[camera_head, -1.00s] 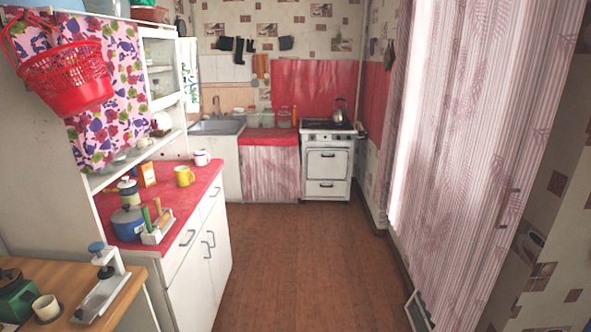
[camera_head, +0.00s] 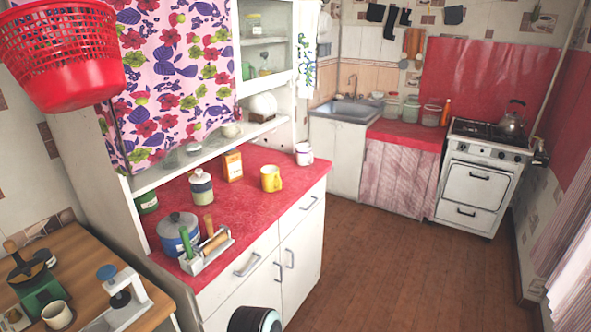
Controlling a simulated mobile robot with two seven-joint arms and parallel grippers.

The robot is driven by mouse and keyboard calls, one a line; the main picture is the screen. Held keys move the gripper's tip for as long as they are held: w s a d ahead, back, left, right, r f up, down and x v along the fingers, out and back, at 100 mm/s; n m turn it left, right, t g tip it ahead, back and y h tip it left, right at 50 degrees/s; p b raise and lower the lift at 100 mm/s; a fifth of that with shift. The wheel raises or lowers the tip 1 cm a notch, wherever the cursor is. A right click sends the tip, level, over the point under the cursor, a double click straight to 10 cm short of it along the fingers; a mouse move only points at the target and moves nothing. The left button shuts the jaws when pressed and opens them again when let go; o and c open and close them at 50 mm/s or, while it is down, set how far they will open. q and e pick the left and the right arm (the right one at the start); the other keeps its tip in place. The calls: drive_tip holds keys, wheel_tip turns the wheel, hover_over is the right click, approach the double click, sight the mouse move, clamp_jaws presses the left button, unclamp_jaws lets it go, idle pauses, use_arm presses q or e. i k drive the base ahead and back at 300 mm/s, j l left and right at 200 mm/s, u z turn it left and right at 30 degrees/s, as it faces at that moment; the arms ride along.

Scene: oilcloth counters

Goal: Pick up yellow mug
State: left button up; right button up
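The yellow mug (camera_head: 269,180) stands upright on the red countertop (camera_head: 240,215) of the white cabinet, near its front edge, with its handle towards the right. A white mug (camera_head: 303,155) stands behind it to the right, and an orange box (camera_head: 233,166) stands to its left, apart from it. Neither of my grippers is in view. A dark rounded part at the bottom edge, in front of the cabinet doors, looks like a piece of my own arm.
A lidded jar (camera_head: 202,190), a blue pot (camera_head: 178,236) and a white utensil holder (camera_head: 207,254) stand left on the counter. A shelf (camera_head: 225,143) overhangs its back. A wooden table (camera_head: 85,277) is at lower left. The brown floor (camera_head: 375,270) is clear.

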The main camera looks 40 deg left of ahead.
sight(271, 182)
drive_tip(key=i, duration=1.7)
drive_tip(key=i+l+u, duration=0.1)
drive_tip(key=i+u, duration=0.4)
drive_tip(key=i+l+u, duration=0.2)
drive_tip(key=i+u, duration=0.3)
drive_tip(key=k, duration=0.1)
